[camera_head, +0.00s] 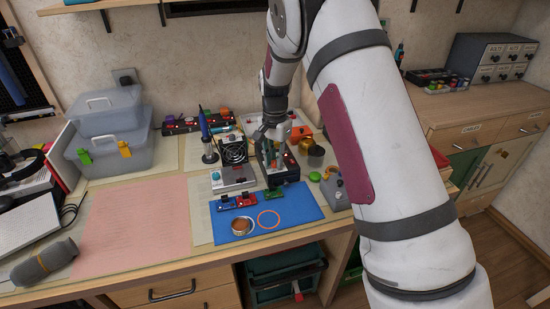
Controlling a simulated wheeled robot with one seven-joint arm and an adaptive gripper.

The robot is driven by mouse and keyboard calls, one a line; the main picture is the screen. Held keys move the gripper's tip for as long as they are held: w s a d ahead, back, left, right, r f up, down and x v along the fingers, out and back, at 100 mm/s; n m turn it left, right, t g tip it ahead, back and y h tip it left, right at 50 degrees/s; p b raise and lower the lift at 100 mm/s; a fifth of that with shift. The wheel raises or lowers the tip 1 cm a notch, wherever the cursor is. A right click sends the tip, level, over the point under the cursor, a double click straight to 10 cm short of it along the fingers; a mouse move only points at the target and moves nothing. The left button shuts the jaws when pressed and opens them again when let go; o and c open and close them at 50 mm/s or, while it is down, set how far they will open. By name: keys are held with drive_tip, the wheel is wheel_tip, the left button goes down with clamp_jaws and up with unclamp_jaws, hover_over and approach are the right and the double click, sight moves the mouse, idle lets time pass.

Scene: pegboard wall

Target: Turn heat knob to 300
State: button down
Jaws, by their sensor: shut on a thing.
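A small dark box-shaped station (284,176) stands behind the blue mat, near the middle of the bench. My gripper (273,153) reaches down to it from above, with its fingers at the station's top and front. The fingers appear shut on a small part there, which fits the heat knob. The fingers and arm hide the knob, so its pointer and scale cannot be read. Small red and green spots show on the station by the fingers.
A blue mat (237,231) with small boards, a tin (242,226) and an orange ring (268,219) lies in front. A grey boxed unit (234,178), a fan (233,151) and a blue-handled iron (205,128) stand left.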

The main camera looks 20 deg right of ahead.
sight(274, 162)
idle(0.4)
drive_tip(key=c, duration=1.5)
unclamp_jaws()
drive_tip(key=shift+o, duration=0.2)
wheel_tip(274, 162, up, 12)
